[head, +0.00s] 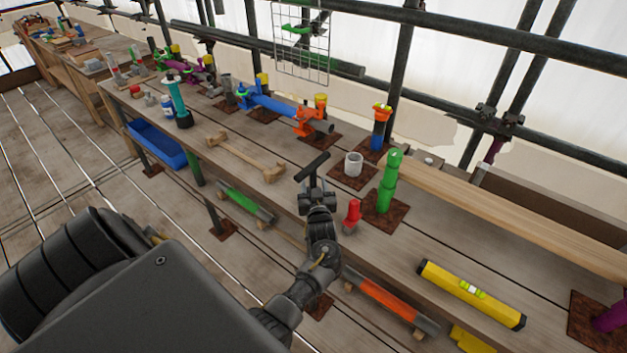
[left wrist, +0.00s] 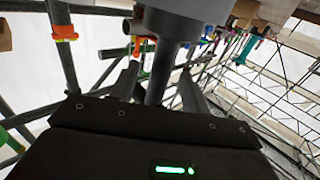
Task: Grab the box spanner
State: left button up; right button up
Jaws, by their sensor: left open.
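The box spanner (head: 313,167) appears as a dark upright tool with a tilted T-bar on top, near the front edge of the long bench. My left gripper (head: 317,194) is at its stem, just below the bar, and hides its lower part in the head view. In the left wrist view, which shows the bench upside down, the spanner's grey stem and wider socket (left wrist: 176,22) lie between the two spread fingers of the left gripper (left wrist: 158,85). The jaws are open around it; I cannot tell whether either finger touches. My right gripper is not in view.
A red object (head: 352,216) and a green post (head: 389,182) stand close to the right, with a pale cup (head: 353,164) behind. A wooden piece (head: 246,157) lies to the left. A yellow level (head: 471,292) lies at the right front. Scaffold rails run behind the bench.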

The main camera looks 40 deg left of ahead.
aim_at(313, 182)
pick_arm(q)
jog(key=x, duration=0.4)
jog(key=shift+f, duration=0.1)
jog(key=shift+c, duration=0.7)
grip_shut()
